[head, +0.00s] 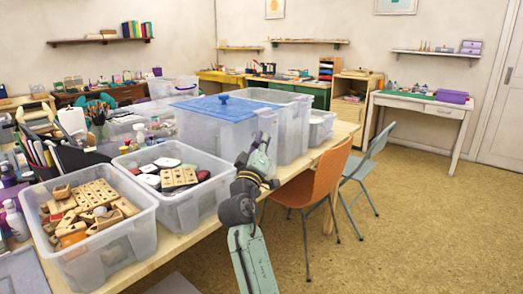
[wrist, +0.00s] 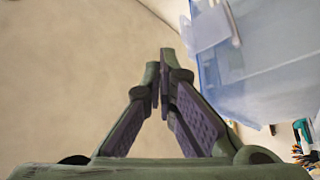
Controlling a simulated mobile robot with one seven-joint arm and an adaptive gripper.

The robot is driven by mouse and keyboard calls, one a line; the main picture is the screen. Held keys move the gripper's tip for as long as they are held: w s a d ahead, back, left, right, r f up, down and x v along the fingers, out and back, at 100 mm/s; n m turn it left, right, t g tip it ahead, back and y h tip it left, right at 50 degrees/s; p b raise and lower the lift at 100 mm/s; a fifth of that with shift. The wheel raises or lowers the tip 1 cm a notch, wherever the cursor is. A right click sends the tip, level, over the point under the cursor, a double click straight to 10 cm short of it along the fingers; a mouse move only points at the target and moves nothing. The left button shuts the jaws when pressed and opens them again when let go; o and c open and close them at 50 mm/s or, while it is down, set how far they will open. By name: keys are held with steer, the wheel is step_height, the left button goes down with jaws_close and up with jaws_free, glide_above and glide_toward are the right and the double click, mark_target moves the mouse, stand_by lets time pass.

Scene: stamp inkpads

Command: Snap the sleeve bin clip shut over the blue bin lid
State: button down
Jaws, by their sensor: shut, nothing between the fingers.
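The blue lid (head: 205,106) with its round knob lies on a clear bin (head: 215,137) on the table. A pale, translucent clip (head: 267,119) shows at the bin's right end, near the lid's edge. In the wrist view a pale flap, seemingly this clip (wrist: 208,27), juts from the bluish bin side (wrist: 265,60); its exact angle is hard to tell. My gripper (head: 262,138) is at the bin's right end, just below the clip. In the wrist view its fingertips (wrist: 160,62) are together and empty, left of the bin and apart from the clip.
Open bins of wooden stamps (head: 95,245) and inkpads (head: 180,205) stand at the near left. Another clear bin (head: 290,120) stands behind the lidded one. An orange chair (head: 318,185) is right of the table. The floor (head: 420,235) farther right is clear.

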steer(key=shift+s+a, duration=0.15)
steer(key=shift+s, duration=1.55)
